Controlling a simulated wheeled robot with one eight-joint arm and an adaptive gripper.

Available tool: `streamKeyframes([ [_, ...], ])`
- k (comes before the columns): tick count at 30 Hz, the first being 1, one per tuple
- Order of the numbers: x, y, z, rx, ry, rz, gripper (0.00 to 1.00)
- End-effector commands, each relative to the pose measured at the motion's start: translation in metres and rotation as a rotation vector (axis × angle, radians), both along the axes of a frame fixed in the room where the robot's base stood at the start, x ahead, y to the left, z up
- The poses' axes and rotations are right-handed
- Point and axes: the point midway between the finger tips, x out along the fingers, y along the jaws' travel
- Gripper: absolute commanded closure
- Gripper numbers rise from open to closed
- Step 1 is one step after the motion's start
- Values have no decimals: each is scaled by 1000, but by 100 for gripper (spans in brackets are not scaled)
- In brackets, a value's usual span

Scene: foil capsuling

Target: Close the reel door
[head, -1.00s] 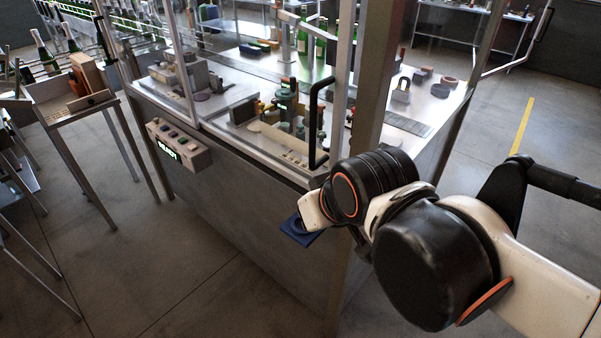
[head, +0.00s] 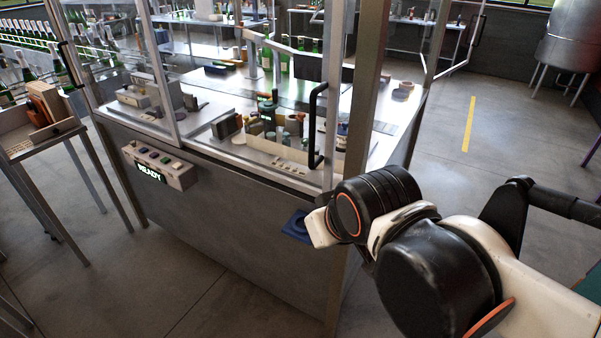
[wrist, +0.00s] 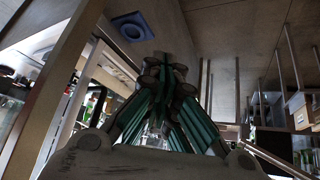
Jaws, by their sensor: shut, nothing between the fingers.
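The machine's glazed enclosure (head: 384,85) stands ahead in the head view. A black bar handle (head: 313,125) is on its near front frame. A second panel with a dark handle (head: 480,42) juts outward at the right side; I cannot tell which of these is the reel door. My gripper shows in the wrist view (wrist: 166,68) with its green-sided fingers together and nothing between them. It is apart from both handles. In the head view my wrist is low in front of the machine's corner post and hides the fingers.
A button panel (head: 160,165) reads READY. A side table (head: 45,140) stands left. Floor at right is open.

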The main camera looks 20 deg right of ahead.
Motion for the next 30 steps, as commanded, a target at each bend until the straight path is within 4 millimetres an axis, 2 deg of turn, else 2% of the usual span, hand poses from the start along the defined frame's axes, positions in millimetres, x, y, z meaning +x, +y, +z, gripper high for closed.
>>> streamKeyframes([
  [8,19,-12,-9,-114,-1,36,100],
  [14,42,-24,-16,-245,-3,77,100],
  [17,57,-31,-22,-334,-5,106,100],
  [23,102,-46,-36,-591,-18,181,100],
  [30,154,-51,-49,-912,-43,267,100],
])
